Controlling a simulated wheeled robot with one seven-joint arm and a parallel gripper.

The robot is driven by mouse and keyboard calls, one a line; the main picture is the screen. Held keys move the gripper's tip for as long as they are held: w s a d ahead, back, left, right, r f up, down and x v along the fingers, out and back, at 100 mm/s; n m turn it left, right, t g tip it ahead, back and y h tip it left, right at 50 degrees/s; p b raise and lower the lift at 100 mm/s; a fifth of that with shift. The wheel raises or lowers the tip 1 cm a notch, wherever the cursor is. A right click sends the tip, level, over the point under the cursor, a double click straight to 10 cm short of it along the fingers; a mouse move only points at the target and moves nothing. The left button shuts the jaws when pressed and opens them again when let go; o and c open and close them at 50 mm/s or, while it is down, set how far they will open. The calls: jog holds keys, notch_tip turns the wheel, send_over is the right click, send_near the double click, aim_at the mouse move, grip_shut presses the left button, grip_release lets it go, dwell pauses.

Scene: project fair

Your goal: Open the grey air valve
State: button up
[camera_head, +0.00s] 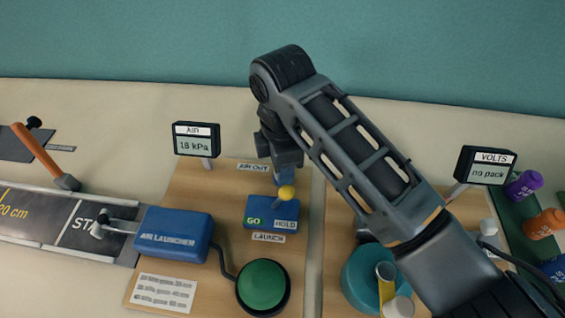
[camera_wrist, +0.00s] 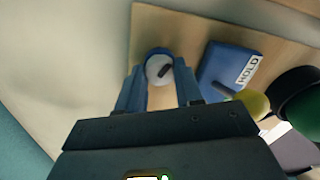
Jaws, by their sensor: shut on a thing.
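The grey air valve (camera_wrist: 157,68) is a round grey knob with a dark pointer mark, seen in the wrist view with blue around its far edge. My gripper (camera_wrist: 159,82) has its two blue fingers on either side of the knob, shut on it. In the head view my gripper (camera_head: 283,177) reaches down beside the AIR OUT label (camera_head: 252,168) and hides the valve. The AIR display (camera_head: 195,140) seems to read 16 kPa.
The blue GO/HOLD box (camera_head: 258,211) with a yellow-knobbed lever (camera_head: 287,193) stands close to my gripper. Nearby are the green launch button (camera_head: 262,285) and the blue air launcher (camera_head: 172,236). The VOLTS display (camera_head: 487,166) stands right of my arm.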

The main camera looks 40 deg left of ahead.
jog(key=n, duration=0.4)
jog(key=shift+r+n, duration=0.1)
jog(key=shift+n, duration=0.3)
dwell(0.4)
jog(key=o, duration=1)
jog(key=shift+o, duration=0.2)
jog(key=shift+r+b, duration=0.6)
jog(key=shift+r, duration=3.25)
